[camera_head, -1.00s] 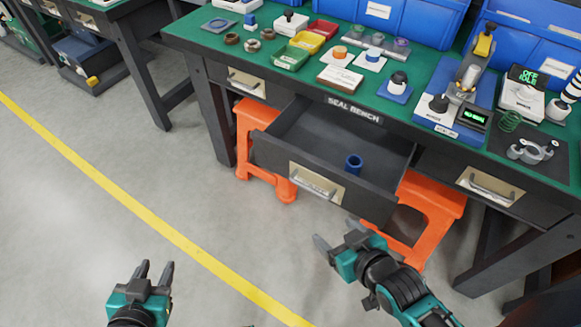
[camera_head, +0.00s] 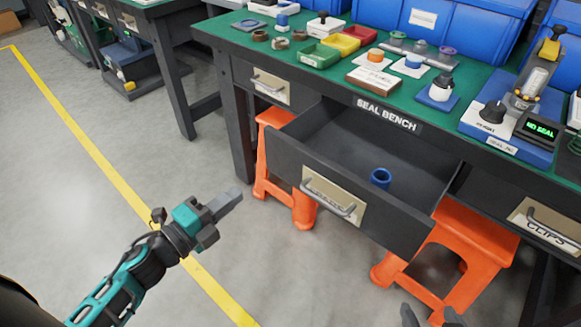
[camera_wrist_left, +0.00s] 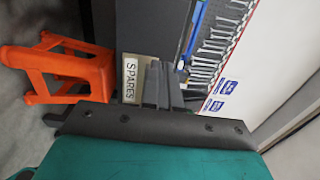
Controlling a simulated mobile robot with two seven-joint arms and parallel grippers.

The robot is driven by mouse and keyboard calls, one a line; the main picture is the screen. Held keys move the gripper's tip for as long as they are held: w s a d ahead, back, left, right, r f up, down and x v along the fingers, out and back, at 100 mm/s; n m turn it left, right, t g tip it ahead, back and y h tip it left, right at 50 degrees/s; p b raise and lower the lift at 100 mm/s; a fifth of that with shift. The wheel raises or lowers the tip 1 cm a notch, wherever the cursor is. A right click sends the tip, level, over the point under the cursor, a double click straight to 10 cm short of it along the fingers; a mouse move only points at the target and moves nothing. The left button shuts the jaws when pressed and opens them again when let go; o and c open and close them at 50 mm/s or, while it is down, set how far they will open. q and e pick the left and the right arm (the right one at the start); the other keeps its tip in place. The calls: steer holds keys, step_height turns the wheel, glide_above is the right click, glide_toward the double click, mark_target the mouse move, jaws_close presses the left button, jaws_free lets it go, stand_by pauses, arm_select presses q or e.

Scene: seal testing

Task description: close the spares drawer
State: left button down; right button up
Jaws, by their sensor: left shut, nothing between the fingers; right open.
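The spares drawer (camera_head: 285,155) is pulled out of the middle of the bench, with a blue cylinder (camera_head: 381,178) standing inside. Its front has a pale plate with a metal handle (camera_head: 328,205). In the left wrist view a plate reading SPARES (camera_wrist_left: 131,80) shows beside my fingers. My left gripper (camera_head: 238,194) is shut and empty, in front of and left of the drawer front, apart from it in the head view. My right gripper (camera_head: 430,314) is open at the bottom edge, below the drawer; only its fingertips show.
Orange stools (camera_head: 475,235) stand under the bench, left and right of the drawer. The clips drawer (camera_head: 545,220) at right and another drawer (camera_head: 268,85) at left are shut. The green benchtop (camera_head: 300,75) holds trays and instruments. The floor before the drawer is clear.

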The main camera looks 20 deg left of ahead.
mark_target(285, 156)
arm_select(q)
steer(key=b+x, duration=0.1)
steer(key=x, duration=1.2)
arm_select(e)
steer(key=shift+a+f, duration=0.2)
steer(key=shift+a, duration=0.1)
arm_select(q)
steer(key=shift+w, duration=0.1)
arm_select(e)
steer(key=shift+d, duration=0.1)
